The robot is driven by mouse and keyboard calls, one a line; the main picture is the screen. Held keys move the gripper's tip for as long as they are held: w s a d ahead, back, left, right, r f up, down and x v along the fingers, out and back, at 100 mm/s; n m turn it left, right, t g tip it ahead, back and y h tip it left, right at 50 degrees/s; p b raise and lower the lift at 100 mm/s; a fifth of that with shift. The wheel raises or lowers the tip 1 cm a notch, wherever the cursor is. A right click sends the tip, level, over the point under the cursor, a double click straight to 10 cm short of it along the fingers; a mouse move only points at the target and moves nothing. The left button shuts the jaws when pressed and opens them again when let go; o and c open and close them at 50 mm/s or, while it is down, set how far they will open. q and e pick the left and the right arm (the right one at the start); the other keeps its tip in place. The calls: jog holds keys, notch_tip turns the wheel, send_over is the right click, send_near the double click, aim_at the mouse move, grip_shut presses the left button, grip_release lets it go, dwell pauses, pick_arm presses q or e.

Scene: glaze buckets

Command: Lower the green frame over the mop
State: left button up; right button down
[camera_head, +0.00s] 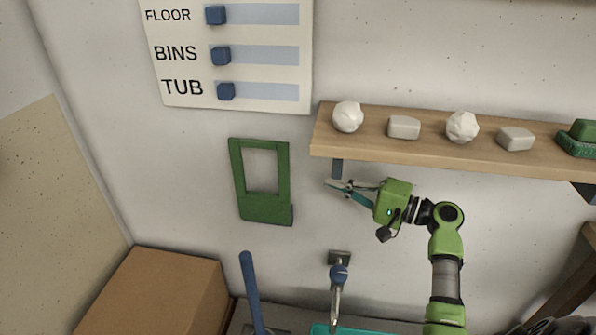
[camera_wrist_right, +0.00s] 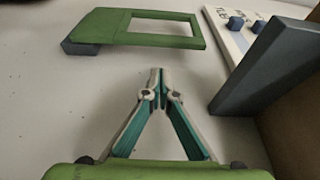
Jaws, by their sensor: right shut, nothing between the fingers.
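The green frame (camera_head: 264,213), a flat panel with a rectangular opening, is up against the wall below the sign. It also shows at the top of the right wrist view (camera_wrist_right: 130,36), ahead of the fingertips. My right gripper (camera_head: 327,184) is to the right of the frame, apart from it, with its fingers closed together and empty. The closed fingertips also show in the right wrist view (camera_wrist_right: 157,74). A blue upright handle (camera_head: 249,285) stands below the frame; it may be the mop, but its lower end is out of view. My left gripper is not in view.
A wooden shelf (camera_head: 370,150) with white lumps and blocks is just above my right gripper, its dark bracket (camera_head: 337,168) close by. A cardboard box (camera_head: 160,290) is lower left.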

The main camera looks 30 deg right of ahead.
aim_at(298, 173)
jog(key=p+x, duration=0.2)
jog(key=x, duration=0.7)
jog(key=shift+w+a+f, duration=0.1)
jog(key=shift+w+a, duration=0.2)
jog(key=shift+w, duration=0.2)
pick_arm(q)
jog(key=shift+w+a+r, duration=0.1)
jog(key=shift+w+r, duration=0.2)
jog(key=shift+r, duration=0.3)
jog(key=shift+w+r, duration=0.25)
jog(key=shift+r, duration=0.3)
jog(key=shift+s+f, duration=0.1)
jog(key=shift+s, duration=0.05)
